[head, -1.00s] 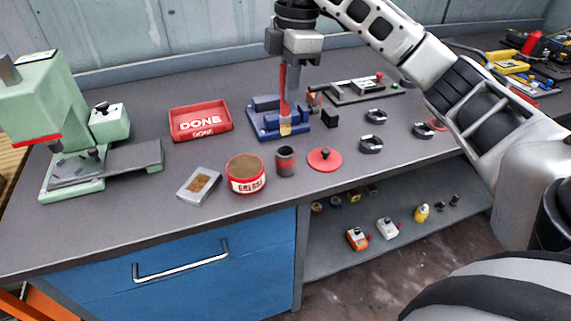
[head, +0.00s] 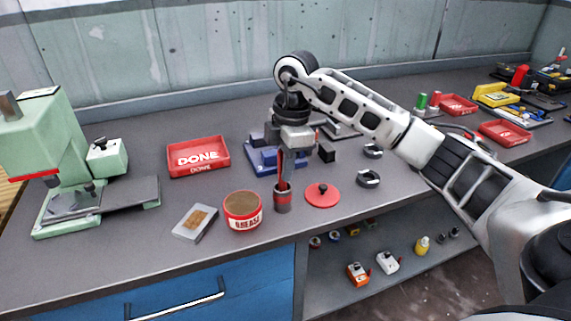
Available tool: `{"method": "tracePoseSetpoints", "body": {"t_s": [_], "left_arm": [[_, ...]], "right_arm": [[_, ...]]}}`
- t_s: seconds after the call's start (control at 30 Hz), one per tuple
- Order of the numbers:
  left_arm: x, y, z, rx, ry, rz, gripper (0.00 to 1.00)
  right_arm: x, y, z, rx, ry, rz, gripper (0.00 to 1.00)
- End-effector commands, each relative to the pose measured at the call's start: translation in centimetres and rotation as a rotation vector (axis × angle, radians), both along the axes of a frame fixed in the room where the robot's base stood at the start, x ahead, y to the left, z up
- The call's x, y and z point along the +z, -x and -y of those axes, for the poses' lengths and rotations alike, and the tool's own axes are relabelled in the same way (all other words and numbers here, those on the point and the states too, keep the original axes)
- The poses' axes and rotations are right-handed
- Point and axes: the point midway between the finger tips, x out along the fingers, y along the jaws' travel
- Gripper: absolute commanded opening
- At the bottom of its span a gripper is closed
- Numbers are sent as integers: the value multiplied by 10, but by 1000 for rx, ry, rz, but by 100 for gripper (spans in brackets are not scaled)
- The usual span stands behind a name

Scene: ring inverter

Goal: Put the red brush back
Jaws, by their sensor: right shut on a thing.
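The red brush (head: 282,172) is upright in my right gripper (head: 288,152), which is shut on its upper handle. Its lower end is inside or just behind the rim of the small dark cup with a red band (head: 282,203); its bristles are hidden. The cup stands on the grey bench between the red grease tin (head: 243,210) and the round red lid (head: 322,195). My left gripper does not show.
A red DONE tray (head: 198,157) and a blue fixture (head: 262,157) stand behind. A green press (head: 55,150) is at left. A flat silver box (head: 195,222) lies near the front edge. Black rings (head: 368,179) lie to the right.

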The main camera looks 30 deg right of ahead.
Motion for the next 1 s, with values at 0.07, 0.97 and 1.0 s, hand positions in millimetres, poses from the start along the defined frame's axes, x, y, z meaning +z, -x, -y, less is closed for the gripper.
{"method": "tracePoseSetpoints", "body": {"t_s": [0.07, 0.97, 1.0], "left_arm": [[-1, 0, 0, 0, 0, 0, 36], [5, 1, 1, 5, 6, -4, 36], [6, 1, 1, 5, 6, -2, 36]], "right_arm": [[-2, 0, 0, 0, 0, 0, 16], [97, 2, 10, -1, 2, 4, 32], [103, 2, 10, -2, 1, 3, 32]]}}
